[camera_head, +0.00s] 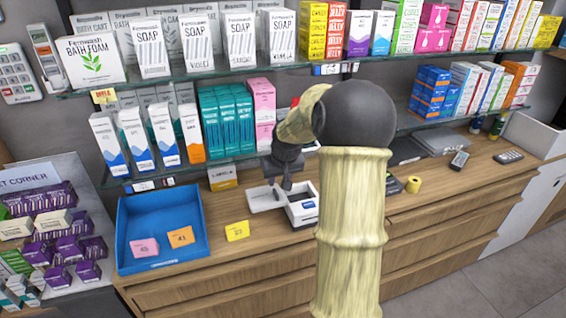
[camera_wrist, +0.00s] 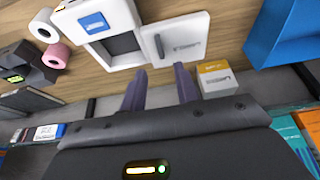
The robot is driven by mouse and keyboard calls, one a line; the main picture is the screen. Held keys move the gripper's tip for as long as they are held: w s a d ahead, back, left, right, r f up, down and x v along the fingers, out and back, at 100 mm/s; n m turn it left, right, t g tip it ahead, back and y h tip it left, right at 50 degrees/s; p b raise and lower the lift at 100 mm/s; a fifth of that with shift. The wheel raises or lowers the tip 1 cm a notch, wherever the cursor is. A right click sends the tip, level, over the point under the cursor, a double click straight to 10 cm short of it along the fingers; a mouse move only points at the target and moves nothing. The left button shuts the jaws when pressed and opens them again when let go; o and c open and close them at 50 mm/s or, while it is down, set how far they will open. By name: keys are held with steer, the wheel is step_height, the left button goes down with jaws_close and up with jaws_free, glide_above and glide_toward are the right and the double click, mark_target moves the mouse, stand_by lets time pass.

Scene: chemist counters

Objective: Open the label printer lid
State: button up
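The white label printer (camera_head: 303,212) stands on the wooden counter, partly behind my arm in the head view. Its lid (camera_head: 264,199) is swung out to the left of the body and lies open. In the wrist view the printer body (camera_wrist: 98,18) shows a dark open compartment, and the lid (camera_wrist: 174,38) lies spread beside it to the right, with a small handle-like mark. My gripper (camera_wrist: 159,77) is open, with its two fingers apart and nothing between them. The fingertips are close to the lid's near edge; I cannot tell whether they touch. The gripper (camera_head: 287,186) is above the printer's back side.
A blue tray (camera_head: 128,232) with cards stands to the left. A labels box (camera_wrist: 215,78) stands beside my right finger. A yellow roll (camera_head: 413,184) is right of my arm. Shelves of boxes (camera_head: 230,108) overhang the counter's back.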

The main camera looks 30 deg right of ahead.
steer(key=v, duration=0.9)
steer(key=shift+r, duration=0.25)
steer(key=shift+s, duration=0.1)
steer(key=s+a+f+n+g, duration=0.1)
steer(key=s+a+f, duration=0.4)
steer(key=s+a, duration=0.4)
steer(key=s+a+f+n+y, duration=0.1)
steer(key=s+a+f, duration=0.5)
steer(key=s+a, duration=0.3)
steer(key=shift+a+g, duration=0.4)
steer(key=shift+a, duration=0.2)
steer(key=shift+w+f, duration=0.1)
